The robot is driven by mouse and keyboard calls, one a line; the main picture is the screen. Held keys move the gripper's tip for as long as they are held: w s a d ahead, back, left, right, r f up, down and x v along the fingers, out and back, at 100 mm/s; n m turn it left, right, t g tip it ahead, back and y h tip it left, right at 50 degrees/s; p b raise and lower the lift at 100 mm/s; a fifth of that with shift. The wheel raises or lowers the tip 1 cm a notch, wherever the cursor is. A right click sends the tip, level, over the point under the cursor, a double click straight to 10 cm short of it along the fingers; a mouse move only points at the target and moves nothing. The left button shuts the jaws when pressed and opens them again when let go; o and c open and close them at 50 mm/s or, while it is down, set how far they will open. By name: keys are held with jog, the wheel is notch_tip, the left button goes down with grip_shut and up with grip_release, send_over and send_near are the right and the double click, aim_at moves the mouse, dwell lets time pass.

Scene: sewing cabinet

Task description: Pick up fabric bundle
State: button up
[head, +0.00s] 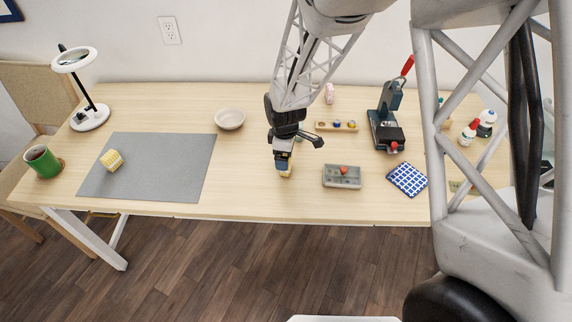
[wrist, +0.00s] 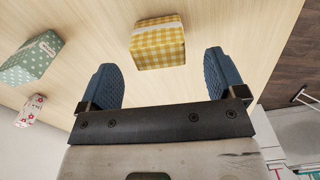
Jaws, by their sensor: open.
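A yellow-and-white gingham fabric bundle (wrist: 157,46) with a pale band lies on the wooden table in the wrist view. My gripper (wrist: 160,66) is open, its two blue fingers on either side of the bundle's near end, with visible gaps. In the head view my gripper (head: 283,166) points down near the table's front middle, and mostly hides a small tan-yellow block (head: 286,174) under it. A green polka-dot bundle (wrist: 32,60) and a white floral bundle (wrist: 33,108) lie to the left in the wrist view.
A grey tray (head: 343,184) and a blue checked cloth (head: 407,179) lie right of my gripper. A bowl (head: 230,119) stands behind left. A grey mat (head: 190,172) holds a yellow checked block (head: 112,160). The table's front edge is close.

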jog(key=shift+f, duration=0.15)
jog(key=shift+d+f, duration=0.15)
jog(key=shift+f, duration=2.3)
jog(key=c, duration=1)
jog(key=shift+r, duration=0.15)
jog(key=shift+r, duration=0.8)
notch_tip(320, 180, up, 2)
jog(key=s+d, duration=0.1)
jog(key=s, duration=0.4)
jog(key=s+d, duration=0.2)
jog(key=s, duration=0.3)
jog(key=s+d+r, duration=0.1)
jog(key=s+d, duration=0.1)
jog(key=s, duration=0.3)
jog(key=shift+d, duration=0.15)
